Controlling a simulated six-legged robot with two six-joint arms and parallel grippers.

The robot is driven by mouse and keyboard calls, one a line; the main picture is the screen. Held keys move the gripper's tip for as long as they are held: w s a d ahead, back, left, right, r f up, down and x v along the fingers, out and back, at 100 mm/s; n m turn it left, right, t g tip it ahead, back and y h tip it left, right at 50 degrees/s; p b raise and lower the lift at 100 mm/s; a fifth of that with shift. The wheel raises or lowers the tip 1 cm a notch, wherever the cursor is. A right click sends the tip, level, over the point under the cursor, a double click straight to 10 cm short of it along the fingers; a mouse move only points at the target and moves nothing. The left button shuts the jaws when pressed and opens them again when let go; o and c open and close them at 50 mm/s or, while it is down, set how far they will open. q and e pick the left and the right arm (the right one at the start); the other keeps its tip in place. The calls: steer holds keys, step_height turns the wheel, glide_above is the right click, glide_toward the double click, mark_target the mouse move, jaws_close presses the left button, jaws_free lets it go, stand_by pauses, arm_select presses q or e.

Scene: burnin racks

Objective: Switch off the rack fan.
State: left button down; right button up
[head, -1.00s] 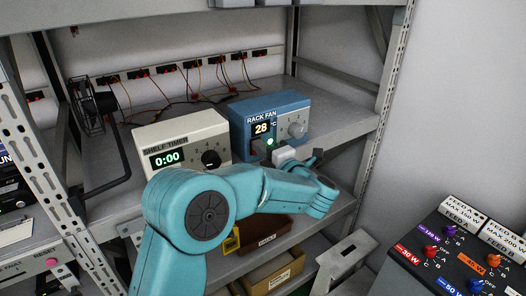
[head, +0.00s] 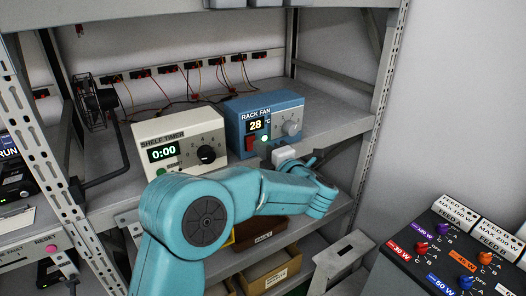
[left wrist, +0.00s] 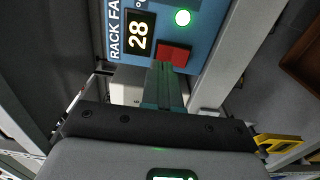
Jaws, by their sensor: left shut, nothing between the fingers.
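The rack fan unit (head: 275,108) is a blue box on the shelf. It has a display reading 28, a grey knob (head: 292,128), a red rocker switch (head: 251,143) and a lit green lamp (head: 265,138). My left gripper (head: 263,150) is in front of the unit's lower face, shut and empty, partly hidden by its own wrist. In the left wrist view, its closed fingertips (left wrist: 163,68) lie close to the red switch (left wrist: 173,55), and the green lamp (left wrist: 183,17) glows. I cannot tell whether the fingertips touch the switch. My right gripper is out of view.
A cream shelf timer (head: 180,140) showing 0:00 stands left of the fan unit. A small black fan (head: 95,102) and red wires are behind. Bins (head: 270,268) sit on the shelf below. A control panel with coloured knobs (head: 455,262) is at lower right.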

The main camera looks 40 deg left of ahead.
arm_select(q)
steer(key=r+b+v, duration=0.1)
steer(key=b+v, duration=0.1)
steer(key=v, duration=0.9)
steer(key=shift+r+b, duration=0.35)
steer(key=shift+b, duration=0.05)
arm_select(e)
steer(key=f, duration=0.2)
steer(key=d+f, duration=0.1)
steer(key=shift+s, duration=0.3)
arm_select(q)
steer(key=shift+a, duration=0.1)
